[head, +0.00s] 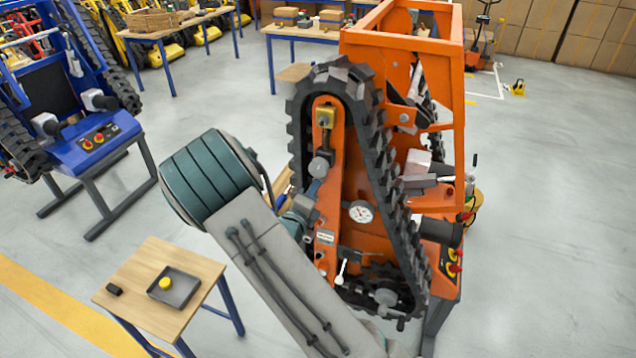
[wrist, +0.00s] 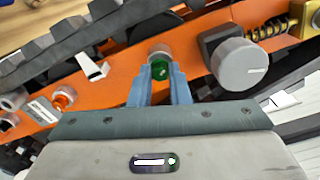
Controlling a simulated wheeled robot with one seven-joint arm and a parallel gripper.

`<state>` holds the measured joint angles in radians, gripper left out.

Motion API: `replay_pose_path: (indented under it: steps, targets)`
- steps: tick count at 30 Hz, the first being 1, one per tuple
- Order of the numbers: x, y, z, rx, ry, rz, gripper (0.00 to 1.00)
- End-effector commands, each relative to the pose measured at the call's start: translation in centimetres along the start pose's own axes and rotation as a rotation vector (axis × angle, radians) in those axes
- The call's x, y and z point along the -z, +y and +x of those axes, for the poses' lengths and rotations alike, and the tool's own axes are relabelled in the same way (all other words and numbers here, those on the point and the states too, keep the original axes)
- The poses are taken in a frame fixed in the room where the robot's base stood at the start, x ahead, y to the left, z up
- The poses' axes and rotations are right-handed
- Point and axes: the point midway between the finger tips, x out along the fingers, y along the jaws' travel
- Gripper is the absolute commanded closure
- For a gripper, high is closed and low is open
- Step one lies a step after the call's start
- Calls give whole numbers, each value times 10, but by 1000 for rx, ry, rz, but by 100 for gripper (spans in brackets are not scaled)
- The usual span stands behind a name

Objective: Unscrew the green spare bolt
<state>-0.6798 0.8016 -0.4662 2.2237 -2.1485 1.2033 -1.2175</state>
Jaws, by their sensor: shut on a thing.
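The green spare bolt (wrist: 160,69) shows in the wrist view, seated at the orange side plate (wrist: 120,75) of the tracked carrier. My gripper (wrist: 160,88) has its two blue fingers on either side of the bolt and is shut on it. A grey round boss sits just behind the bolt. In the head view my gripper (head: 300,208) is beside the orange carrier (head: 335,190), partly covered by my own arm. The bolt itself cannot be made out there.
A large grey knob (wrist: 240,64) stands close to the right of the bolt. The black track (head: 385,170) loops around the orange plate. A small wooden table (head: 140,280) with a dark tray (head: 190,290) holding a yellow piece stands at the lower left. A blue carrier (head: 75,120) stands farther left.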

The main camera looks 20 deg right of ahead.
Motion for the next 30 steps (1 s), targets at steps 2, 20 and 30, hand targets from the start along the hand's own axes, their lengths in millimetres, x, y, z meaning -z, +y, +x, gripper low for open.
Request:
replay_pose_path:
  steps: [2, 20, 30]
  targets:
    - [0, 0, -3, 0, -1, 0, 100]
    - [0, 0, -24, -1, -1, 0, 100]
    - [0, 0, -35, -1, 0, 0, 100]
